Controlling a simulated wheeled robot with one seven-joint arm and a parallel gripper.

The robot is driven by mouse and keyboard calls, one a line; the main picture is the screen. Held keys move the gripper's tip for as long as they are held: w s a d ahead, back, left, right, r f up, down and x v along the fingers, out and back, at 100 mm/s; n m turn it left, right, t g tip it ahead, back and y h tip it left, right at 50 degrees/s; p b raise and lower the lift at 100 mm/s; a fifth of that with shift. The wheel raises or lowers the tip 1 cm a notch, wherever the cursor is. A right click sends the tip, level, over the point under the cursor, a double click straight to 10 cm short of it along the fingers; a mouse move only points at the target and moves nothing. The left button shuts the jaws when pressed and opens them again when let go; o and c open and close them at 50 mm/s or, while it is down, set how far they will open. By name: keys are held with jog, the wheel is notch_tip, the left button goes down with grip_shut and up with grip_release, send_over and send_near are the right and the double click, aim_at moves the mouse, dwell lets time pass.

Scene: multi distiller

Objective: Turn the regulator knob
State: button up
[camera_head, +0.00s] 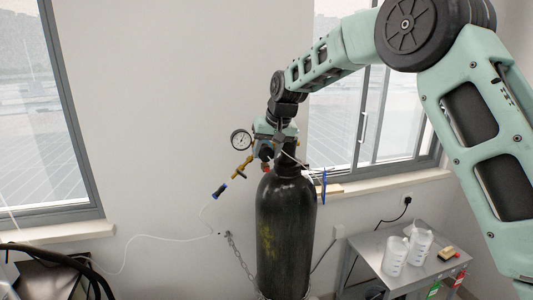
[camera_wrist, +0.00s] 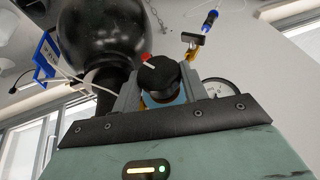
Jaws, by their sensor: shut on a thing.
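A tall black gas cylinder (camera_head: 285,235) stands upright against the wall. Its regulator has a round gauge (camera_head: 240,139) and a brass outlet (camera_head: 242,168) on the left. My gripper (camera_head: 270,138) is at the regulator on top of the cylinder. In the wrist view, the black regulator knob (camera_wrist: 158,78) sits between the two grey fingers of my gripper (camera_wrist: 160,90), which is shut on it. A small red part (camera_wrist: 146,59) shows beside the knob. In the head view, my gripper and wrist hide the knob. How far the knob is turned cannot be told.
A thin white hose runs left from the blue connector (camera_head: 220,190). A chain (camera_head: 238,258) hangs beside the cylinder. A small grey table (camera_head: 375,254) at right holds white bottles (camera_head: 395,257). Windows flank the wall on both sides.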

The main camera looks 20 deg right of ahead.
jog(key=o, duration=1)
jog(key=shift+c, duration=0.2)
jog(key=b+v, duration=0.5)
jog(key=v, duration=1.2)
jog(key=shift+s+d+r, duration=0.15)
jog(key=shift+s, duration=0.05)
